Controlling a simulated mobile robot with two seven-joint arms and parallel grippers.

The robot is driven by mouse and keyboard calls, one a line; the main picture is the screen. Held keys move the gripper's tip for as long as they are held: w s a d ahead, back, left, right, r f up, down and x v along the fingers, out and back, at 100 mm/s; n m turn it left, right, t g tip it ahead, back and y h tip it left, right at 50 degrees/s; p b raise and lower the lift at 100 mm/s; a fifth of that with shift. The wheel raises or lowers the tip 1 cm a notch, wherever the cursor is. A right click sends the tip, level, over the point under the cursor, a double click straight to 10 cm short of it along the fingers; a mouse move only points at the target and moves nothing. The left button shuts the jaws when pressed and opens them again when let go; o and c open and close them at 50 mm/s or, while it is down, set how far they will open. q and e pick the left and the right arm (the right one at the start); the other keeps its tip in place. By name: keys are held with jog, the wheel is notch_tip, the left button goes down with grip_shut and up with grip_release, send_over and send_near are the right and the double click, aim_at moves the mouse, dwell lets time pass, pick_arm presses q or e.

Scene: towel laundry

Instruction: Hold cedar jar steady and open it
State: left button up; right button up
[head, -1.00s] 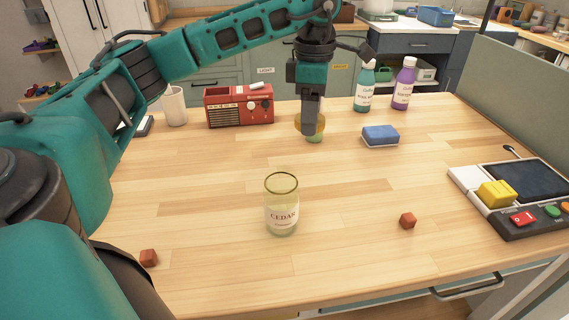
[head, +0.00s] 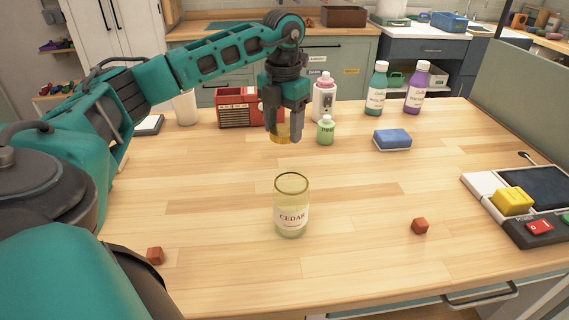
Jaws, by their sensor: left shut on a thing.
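The cedar jar (head: 291,212) is a clear greenish glass jar with a CEDAR label. It stands upright on the wooden table in the head view, its top open and no lid on it. My left gripper (head: 284,128) is beyond the jar and points down, its fingers shut on a round gold lid (head: 281,136). The lid is well apart from the jar; its exact height over the table is hard to tell. My right gripper is out of view.
A small green jar (head: 326,131) and a white bottle (head: 324,100) stand right of the lid. A red radio (head: 235,108) is behind, left. The table between is mostly clear.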

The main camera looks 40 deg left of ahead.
pick_arm(q)
notch_tip(320, 180, down, 10)
jog(key=shift+f, duration=0.1)
dwell(0.4)
jog(key=shift+f, duration=0.1)
jog(key=shift+f, duration=0.15)
jog(key=o, duration=1.2)
jog(key=shift+c, duration=0.2)
notch_tip(320, 180, up, 12)
jog(key=shift+r, duration=0.25)
